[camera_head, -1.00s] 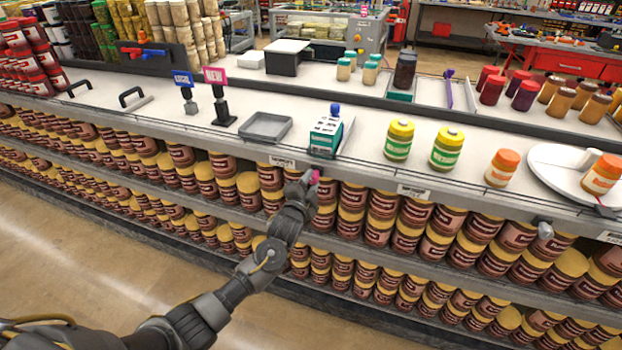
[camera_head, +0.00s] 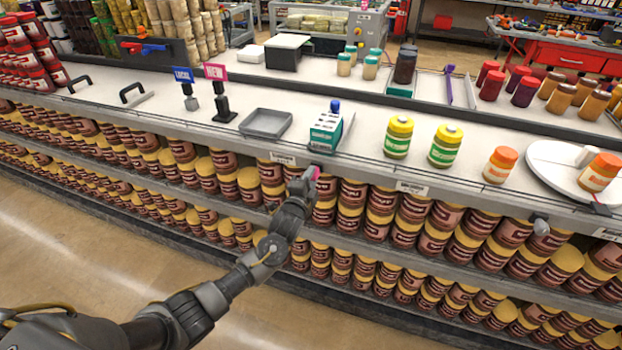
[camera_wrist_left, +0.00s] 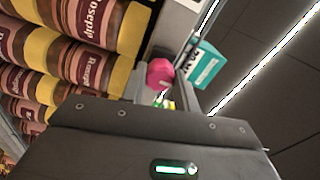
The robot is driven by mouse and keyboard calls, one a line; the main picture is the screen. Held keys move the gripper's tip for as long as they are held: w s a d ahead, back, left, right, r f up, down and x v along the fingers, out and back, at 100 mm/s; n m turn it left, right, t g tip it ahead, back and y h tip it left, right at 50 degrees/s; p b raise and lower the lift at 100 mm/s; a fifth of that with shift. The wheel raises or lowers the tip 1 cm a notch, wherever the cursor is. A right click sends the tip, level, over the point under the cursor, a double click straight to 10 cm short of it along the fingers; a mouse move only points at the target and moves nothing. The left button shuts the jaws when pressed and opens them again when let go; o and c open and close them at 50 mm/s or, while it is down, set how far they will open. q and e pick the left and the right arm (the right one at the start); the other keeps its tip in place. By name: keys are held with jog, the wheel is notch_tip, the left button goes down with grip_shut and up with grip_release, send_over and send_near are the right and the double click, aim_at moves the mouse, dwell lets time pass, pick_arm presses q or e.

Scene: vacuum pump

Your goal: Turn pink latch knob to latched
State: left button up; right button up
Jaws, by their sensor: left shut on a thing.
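The pink latch knob (camera_head: 315,172) sits at the front edge of the counter, below the teal-and-white device with a blue top (camera_head: 326,131). My left gripper (camera_head: 308,177) reaches up from below and is shut on the knob. In the left wrist view the pink knob (camera_wrist_left: 160,73) shows between the gripper fingers (camera_wrist_left: 165,95), with the teal device (camera_wrist_left: 205,64) behind it. The fingers partly hide the knob, and its latch position cannot be told.
A grey tray (camera_head: 266,124) lies left of the device. Yellow-lidded green jars (camera_head: 398,137) stand to its right, then an orange-lidded jar (camera_head: 500,165) and a white round plate (camera_head: 552,160). Shelves of brown jars (camera_head: 352,208) lie below the counter, close around my left arm.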

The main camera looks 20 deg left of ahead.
pick_arm(q)
jog(key=o, duration=0.9)
jog(key=shift+o, duration=0.3)
jog(key=shift+s, duration=0.1)
jog(key=s+b, duration=0.1)
jog(key=s, duration=0.9)
jog(key=shift+s+a, duration=0.3)
jog(key=shift+a, duration=0.05)
